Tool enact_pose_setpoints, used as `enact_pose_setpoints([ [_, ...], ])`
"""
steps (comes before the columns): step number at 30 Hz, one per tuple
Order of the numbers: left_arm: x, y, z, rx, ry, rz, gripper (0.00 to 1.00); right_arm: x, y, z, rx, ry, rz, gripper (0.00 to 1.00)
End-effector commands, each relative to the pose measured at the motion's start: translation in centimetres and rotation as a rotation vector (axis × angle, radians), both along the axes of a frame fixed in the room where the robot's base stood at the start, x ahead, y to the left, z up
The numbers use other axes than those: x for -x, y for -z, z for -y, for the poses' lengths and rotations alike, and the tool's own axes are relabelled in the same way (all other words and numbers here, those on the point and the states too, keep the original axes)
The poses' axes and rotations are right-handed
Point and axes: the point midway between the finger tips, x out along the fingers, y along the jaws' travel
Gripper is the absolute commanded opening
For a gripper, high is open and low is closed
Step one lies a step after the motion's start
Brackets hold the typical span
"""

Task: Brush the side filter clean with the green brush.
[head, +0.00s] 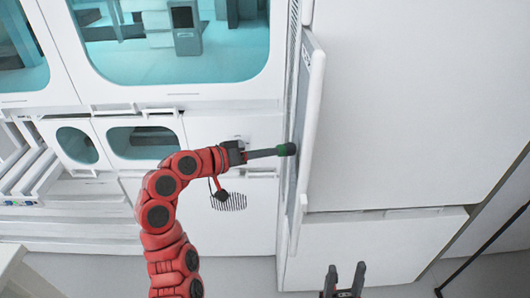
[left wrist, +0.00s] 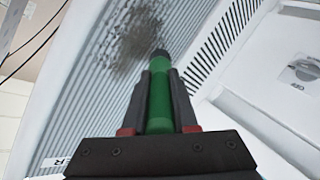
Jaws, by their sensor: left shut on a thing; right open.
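The green brush (left wrist: 160,105) is clamped between the dark fingers of my left gripper (left wrist: 160,72). Its dark tip points at the ribbed grey side filter (left wrist: 85,90), just below a dark smudge of dirt (left wrist: 140,35). I cannot tell whether the tip touches the ribs. In the head view my left gripper (head: 272,152) reaches right, with the green end of the brush (head: 283,150) close to the filter panel (head: 314,95), which stands edge-on. My right gripper (head: 345,276) is open and empty at the bottom, apart from the panel.
A large white cabinet (head: 410,100) stands right of the panel. A white machine with teal windows (head: 175,45) fills the back left. Black vent slots (left wrist: 215,45) and a round dial (left wrist: 305,70) lie right of the filter. Open floor (head: 240,270) shows below.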

Motion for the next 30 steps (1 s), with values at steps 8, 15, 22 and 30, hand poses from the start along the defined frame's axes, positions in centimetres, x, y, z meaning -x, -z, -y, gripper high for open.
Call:
enact_pose_setpoints([
  [8,0.0,1.8,0.1,0.001,0.001,-0.001,0.0,0.0,1.3,0.0,0.0,0.0,0.0,0.53],
  [15,0.0,2.5,0.1,0.001,0.001,-0.001,0.0,0.0,1.9,0.0,0.0,0.0,0.0,0.53],
  [22,0.0,3.9,0.1,0.001,0.001,-0.002,0.0,0.0,2.9,0.0,0.0,0.0,0.0,0.53],
  [30,0.0,3.9,0.1,0.001,0.001,-0.001,0.0,0.0,2.9,0.0,0.0,0.0,0.0,0.53],
])
